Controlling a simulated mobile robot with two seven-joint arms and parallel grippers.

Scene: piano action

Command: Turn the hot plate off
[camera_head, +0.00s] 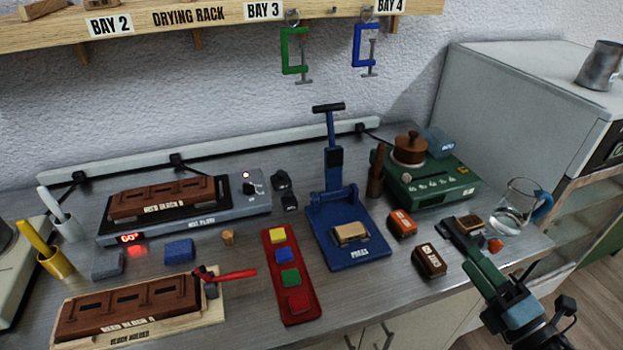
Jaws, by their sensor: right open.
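The hot plate (215,211) is a grey-blue slab at the back left of the bench. A brown block marked REED BLOCK B (165,196) lies on its dark top. My right gripper (456,226) is open at the right of the bench, far from the knob. My left gripper is out of view.
A blue press (345,245) stands between my right gripper and the hot plate. Nearby are a green pot device (430,185), a glass jug (515,210), small labelled blocks (429,261) and a red tray (275,255). A shelf (225,25) with hanging clamps overhangs the back.

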